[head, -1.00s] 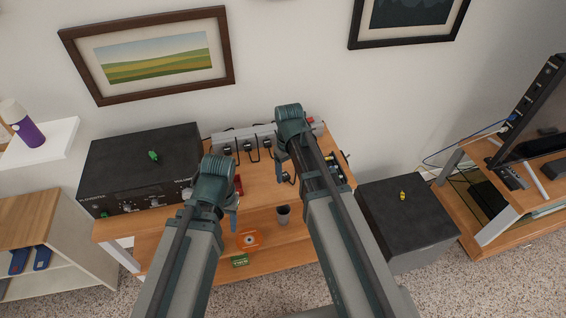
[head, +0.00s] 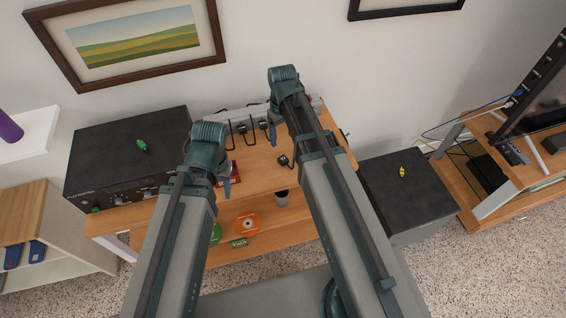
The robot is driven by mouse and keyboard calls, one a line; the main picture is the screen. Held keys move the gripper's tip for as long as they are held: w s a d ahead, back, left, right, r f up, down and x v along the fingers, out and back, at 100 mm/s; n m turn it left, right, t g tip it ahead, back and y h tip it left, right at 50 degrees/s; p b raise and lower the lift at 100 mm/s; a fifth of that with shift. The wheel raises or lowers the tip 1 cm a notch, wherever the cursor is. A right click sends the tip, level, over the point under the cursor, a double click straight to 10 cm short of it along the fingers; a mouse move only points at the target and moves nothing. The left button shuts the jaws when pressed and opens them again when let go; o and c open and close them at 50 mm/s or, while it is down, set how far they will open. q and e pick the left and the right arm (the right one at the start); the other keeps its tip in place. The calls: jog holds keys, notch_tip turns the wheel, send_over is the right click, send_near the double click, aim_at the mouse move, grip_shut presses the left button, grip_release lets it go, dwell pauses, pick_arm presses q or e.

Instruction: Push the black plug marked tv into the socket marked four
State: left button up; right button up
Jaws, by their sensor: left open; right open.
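A grey socket strip (head: 228,124) lies along the back of the wooden bench, with several black plugs and cords in it. A loose black plug (head: 284,160) lies on the bench top in front of the strip, beside my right arm. The markings on plugs and sockets are too small to read, so I cannot tell which is tv or four. My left gripper (head: 228,180) is open above the bench's left front, left of the loose plug. My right gripper (head: 275,112) is open over the strip's right part, mostly hidden by its own arm. Neither holds anything visible.
A black amplifier (head: 130,150) stands on the left of the bench (head: 255,180), a dark box (head: 400,190) on the floor at right. An orange item (head: 247,223) and a grey cup (head: 281,198) are on the lower shelf. A TV stand is at far right.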

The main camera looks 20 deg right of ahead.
jog(key=b, duration=0.5)
send_over(282, 158)
notch_tip(282, 158, down, 6)
jog(key=shift+s+f, duration=0.15)
jog(key=shift+f, duration=0.05)
jog(key=f+b, duration=0.1)
jog(key=b, duration=0.1)
jog(key=f+b, duration=0.1)
jog(key=f, duration=0.1)
jog(key=f+b, duration=0.2)
jog(key=shift+w+f+b, duration=0.15)
jog(key=shift+w+b, duration=0.1)
jog(key=shift+b, duration=0.1)
grip_shut()
